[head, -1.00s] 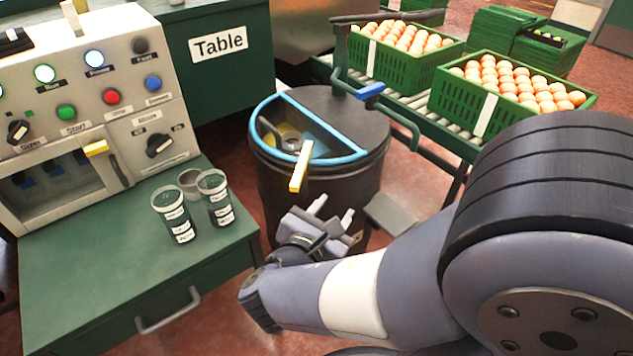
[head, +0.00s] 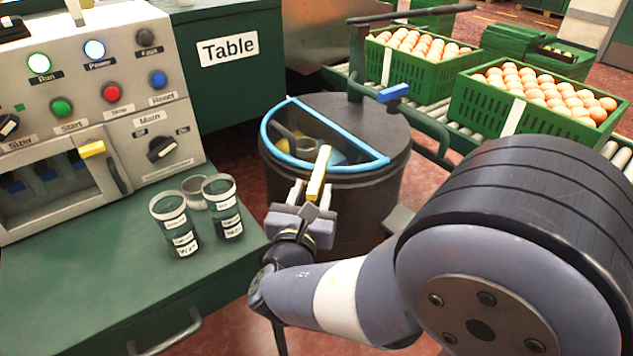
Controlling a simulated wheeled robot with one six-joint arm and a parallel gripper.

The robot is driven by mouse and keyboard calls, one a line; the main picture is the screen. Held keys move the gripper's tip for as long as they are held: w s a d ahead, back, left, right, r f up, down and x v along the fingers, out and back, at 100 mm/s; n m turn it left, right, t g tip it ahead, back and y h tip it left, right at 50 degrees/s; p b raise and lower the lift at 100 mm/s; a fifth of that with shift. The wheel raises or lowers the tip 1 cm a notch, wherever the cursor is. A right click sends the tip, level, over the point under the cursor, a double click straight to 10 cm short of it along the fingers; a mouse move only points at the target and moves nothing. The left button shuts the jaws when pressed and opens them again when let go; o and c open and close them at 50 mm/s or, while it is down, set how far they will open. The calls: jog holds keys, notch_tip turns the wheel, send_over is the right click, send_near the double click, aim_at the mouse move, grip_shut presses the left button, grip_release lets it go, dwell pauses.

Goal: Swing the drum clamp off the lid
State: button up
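The black drum (head: 345,215) stands on the floor right of the green bench. Its dark lid (head: 365,115) has a half-round opening edged by a light-blue rim (head: 282,120).
Labelled cups (head: 224,210) stand on the green bench (head: 95,290) beside a control panel (head: 110,85). My arm fills the lower right.

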aim_at(316, 177)
jog(key=shift+b+x, duration=0.45)
jog(key=shift+x, duration=1.8)
jog(key=shift+c, duration=0.2)
grip_shut()
